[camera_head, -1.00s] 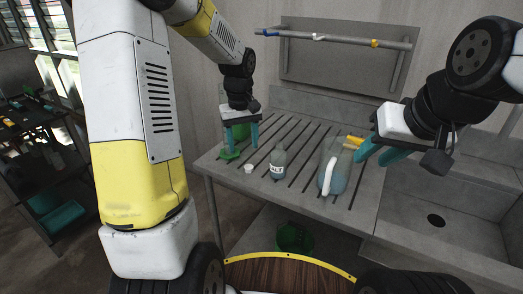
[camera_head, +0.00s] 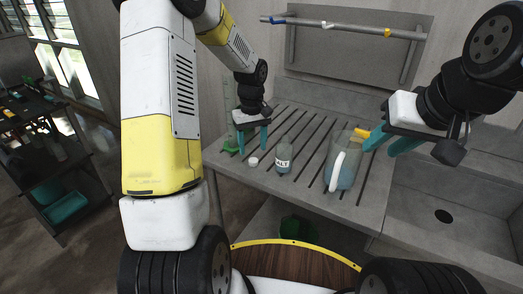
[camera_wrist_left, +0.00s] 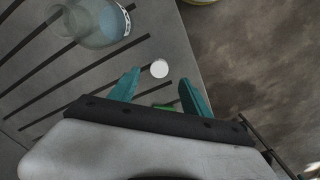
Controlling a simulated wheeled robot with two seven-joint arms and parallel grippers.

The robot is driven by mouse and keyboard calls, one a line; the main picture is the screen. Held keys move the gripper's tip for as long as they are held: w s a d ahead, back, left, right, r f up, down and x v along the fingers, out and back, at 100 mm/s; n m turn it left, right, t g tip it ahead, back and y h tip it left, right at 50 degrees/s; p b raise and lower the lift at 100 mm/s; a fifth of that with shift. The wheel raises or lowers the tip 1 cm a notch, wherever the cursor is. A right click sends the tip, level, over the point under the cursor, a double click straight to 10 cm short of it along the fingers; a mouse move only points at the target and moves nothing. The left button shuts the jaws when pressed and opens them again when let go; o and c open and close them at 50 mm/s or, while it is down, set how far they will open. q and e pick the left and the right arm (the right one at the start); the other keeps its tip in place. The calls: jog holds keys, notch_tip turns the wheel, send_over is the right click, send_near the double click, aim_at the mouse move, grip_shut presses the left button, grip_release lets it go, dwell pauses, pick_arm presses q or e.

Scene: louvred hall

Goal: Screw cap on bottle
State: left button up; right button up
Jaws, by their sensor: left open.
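A small clear bottle (camera_head: 283,161) with a white label and pale liquid stands upright on the slatted bench; it also shows in the left wrist view (camera_wrist_left: 92,22). A small white cap (camera_head: 252,161) lies on the bench left of the bottle, and shows as a white disc in the left wrist view (camera_wrist_left: 159,68). My left gripper (camera_head: 252,143) points down above the bench near the cap, teal fingers apart and empty. In the left wrist view the cap appears just beyond and between the fingertips (camera_wrist_left: 162,80). My right gripper (camera_head: 383,148) is open beside the jug.
A tall clear cylinder with a green base (camera_head: 230,150) stands left of my left gripper. A sink (camera_head: 440,205) is at right; a rail (camera_head: 345,28) runs above the bench.

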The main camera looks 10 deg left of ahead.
aim_at(254, 160)
pick_arm(q)
jog(key=shift+d+f, duration=0.1)
jog(key=shift+f, duration=2.5)
jog(key=shift+c, duration=0.3)
grip_shut()
jog(key=shift+r, duration=0.1)
